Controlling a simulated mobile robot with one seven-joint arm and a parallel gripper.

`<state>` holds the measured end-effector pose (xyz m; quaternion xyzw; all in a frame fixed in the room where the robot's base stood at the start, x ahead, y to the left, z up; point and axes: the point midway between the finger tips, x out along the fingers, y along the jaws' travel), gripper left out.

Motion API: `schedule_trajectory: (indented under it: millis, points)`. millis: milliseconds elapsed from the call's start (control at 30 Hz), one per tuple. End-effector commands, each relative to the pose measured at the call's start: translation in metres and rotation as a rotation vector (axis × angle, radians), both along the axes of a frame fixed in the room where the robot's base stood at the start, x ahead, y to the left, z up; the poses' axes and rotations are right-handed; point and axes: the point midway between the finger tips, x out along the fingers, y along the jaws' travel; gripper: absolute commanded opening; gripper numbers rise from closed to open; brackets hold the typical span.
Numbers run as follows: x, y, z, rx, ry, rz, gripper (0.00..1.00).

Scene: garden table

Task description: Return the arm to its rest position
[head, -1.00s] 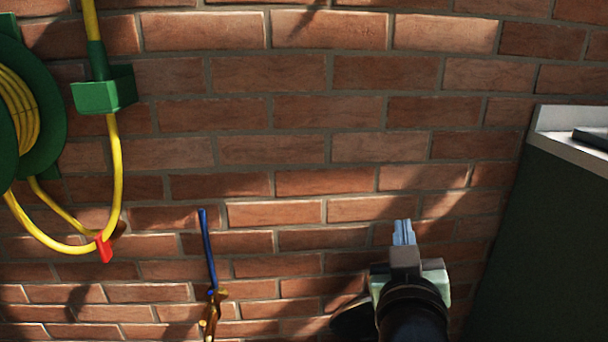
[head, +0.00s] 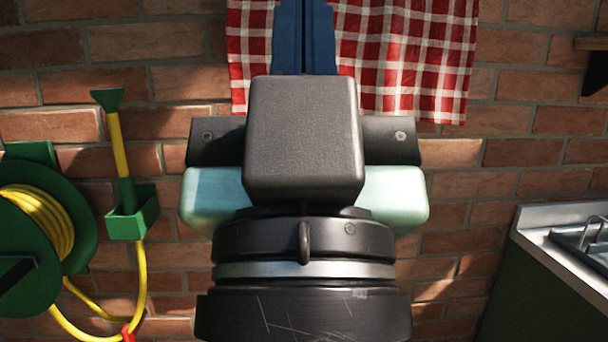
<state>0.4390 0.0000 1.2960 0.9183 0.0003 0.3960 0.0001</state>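My gripper (head: 305,25) is close to the head camera and fills the middle of the view, pointing up the picture. Its two blue fingers lie side by side with only a thin dark line between them, so it is shut. No object shows between the fingers; their tips reach the top edge of the picture. The black wrist (head: 305,250) is below it, in front of the brick wall (head: 180,87).
A red-and-white checked cloth (head: 405,60) hangs behind the fingers. A green hose reel (head: 25,235) with yellow hose and a green holder (head: 132,218) are on the wall at left.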

Motion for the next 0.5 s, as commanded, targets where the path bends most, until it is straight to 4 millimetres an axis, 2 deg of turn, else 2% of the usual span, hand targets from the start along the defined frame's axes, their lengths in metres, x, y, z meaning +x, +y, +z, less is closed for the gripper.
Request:
schedule_trajectory:
  millis: [33,500]
  points:
    - [0.000,0.000,0.033,0.000,0.001,0.000,0.00]
    - [0.001,0.000,0.174,-0.001,0.002,0.001,0.00]
